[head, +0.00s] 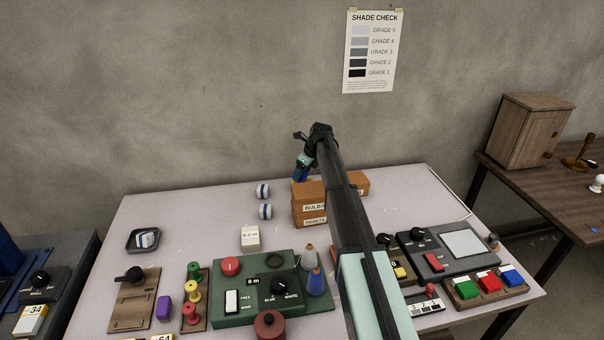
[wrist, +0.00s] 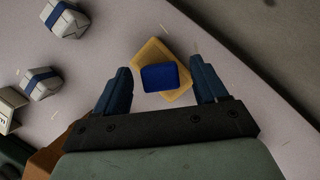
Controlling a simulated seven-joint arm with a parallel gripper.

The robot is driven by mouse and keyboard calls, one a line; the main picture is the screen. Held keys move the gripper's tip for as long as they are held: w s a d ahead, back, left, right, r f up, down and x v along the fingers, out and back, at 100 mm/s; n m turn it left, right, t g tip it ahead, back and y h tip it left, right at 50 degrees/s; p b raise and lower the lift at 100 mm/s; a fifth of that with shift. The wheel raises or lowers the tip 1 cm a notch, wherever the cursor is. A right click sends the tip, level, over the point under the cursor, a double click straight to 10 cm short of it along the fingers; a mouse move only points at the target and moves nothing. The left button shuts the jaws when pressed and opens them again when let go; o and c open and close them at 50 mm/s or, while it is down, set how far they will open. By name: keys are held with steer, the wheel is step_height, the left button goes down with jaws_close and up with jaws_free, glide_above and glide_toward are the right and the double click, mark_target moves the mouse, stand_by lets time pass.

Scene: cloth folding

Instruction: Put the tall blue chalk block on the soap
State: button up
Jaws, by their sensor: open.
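In the wrist view a blue block (wrist: 160,77) is seen from above, over a flat yellow-tan block (wrist: 152,55), which may be the soap. The blue block looks to rest on it, turned relative to it; its height cannot be told from this angle. My gripper (wrist: 160,86) is open, with one finger on each side of the blue block and a visible gap on both sides. In the head view my gripper (head: 301,168) is at the table's back, behind the wooden boxes, which hide the yellow-tan block.
Stacked wooden boxes (head: 312,208) stand just in front of my gripper. Two white blue-banded pieces (head: 263,190) (head: 265,211) lie to their left. The table's back left is clear.

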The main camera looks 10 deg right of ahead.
steer(key=v, duration=1.1)
steer(key=shift+r, duration=0.15)
